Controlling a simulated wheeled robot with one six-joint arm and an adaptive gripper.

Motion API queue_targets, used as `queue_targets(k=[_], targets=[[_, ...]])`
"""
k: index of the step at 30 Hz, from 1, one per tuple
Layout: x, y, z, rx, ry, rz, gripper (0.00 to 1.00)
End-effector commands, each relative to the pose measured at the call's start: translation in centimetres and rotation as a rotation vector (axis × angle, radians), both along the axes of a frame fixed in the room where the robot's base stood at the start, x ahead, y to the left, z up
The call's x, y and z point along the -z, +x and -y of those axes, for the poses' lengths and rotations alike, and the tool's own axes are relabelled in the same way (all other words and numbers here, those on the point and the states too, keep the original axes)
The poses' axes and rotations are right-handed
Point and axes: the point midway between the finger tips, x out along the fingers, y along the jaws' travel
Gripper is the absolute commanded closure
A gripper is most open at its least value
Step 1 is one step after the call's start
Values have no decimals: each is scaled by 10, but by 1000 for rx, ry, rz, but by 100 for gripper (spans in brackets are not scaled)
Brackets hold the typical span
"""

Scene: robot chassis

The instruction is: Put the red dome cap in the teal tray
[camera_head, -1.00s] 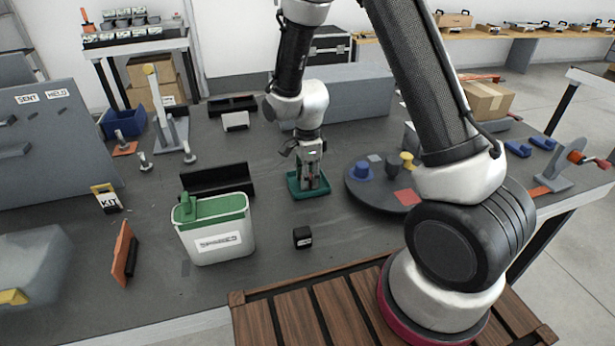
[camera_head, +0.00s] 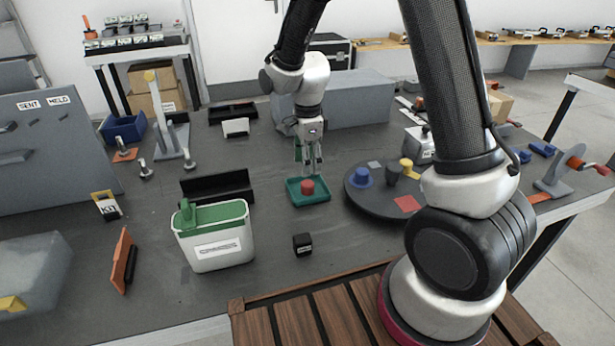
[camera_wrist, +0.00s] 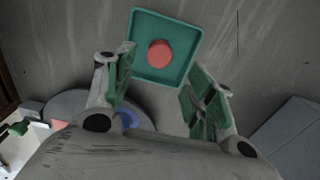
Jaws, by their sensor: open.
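The red dome cap (camera_head: 307,187) sits inside the teal tray (camera_head: 294,197) on the dark table. In the wrist view the red cap (camera_wrist: 161,53) lies near the middle of the tray floor, clear of the tray walls (camera_wrist: 193,50). My gripper (camera_head: 312,170) is above and just behind the tray in the head view, with its fingers spread and nothing between them. The wrist view shows its two green-padded fingers (camera_wrist: 160,88) apart, with the cap beyond their tips.
A round dark turntable (camera_head: 379,205) with a blue part, a yellow part and a red square stands right of the tray. A white bin with green lid (camera_head: 217,246) and a small black box (camera_head: 303,244) are nearer. A black holder (camera_head: 217,185) stands left.

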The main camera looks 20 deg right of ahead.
Motion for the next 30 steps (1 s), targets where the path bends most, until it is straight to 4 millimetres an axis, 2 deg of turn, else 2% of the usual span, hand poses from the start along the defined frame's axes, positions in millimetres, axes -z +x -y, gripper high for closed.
queue_targets(k=[3,6,14,17,20,24,27,30], targets=[[-22,1,0,0,1,3,45],[-33,0,0,0,1,2,45],[-46,-2,3,-16,2,5,45],[-68,-10,15,-102,8,30,45],[-108,-30,39,-280,10,80,45],[-166,-79,80,-617,-20,165,45],[-196,-121,105,-863,-67,220,45],[-215,-163,124,-1096,-130,261,45]])
